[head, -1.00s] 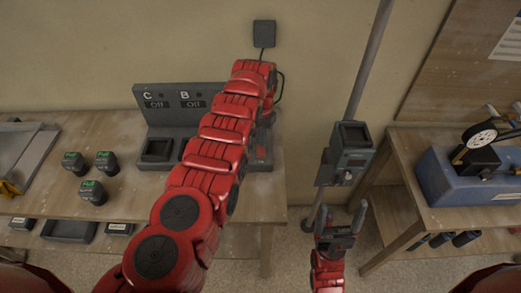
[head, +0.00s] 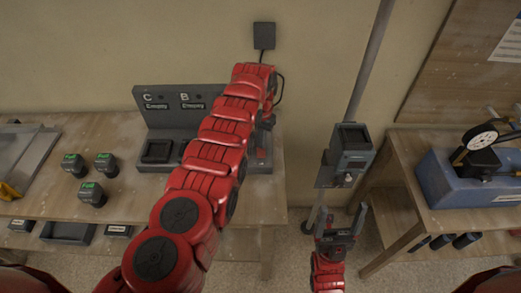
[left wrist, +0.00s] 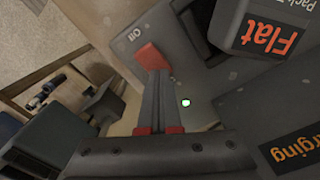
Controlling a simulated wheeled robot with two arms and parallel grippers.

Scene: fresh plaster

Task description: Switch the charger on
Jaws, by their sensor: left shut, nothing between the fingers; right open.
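The grey charger (head: 160,126) stands on the left bench against the wall; its C and B displays read "Empty". My left arm hides its right part. In the left wrist view, its red switch (left wrist: 153,57) sits beside a small label that looks like "Off". My left gripper (left wrist: 158,78) is shut and empty, its tips at the switch, seemingly touching it. A green light (left wrist: 185,102) glows nearby. An orange display (left wrist: 295,148) shows "...rging", partly cut off. A pack marked "Flat" (left wrist: 245,30) sits in the charger. My right gripper (head: 340,238) is open and empty, away from the charger.
Several packs marked "Full" (head: 92,193) stand left of the charger. A grey device (head: 352,150) on a pole stands between the benches. A blue block with a gauge (head: 455,182) is on the right bench. A black wall box (head: 264,36) is above the charger.

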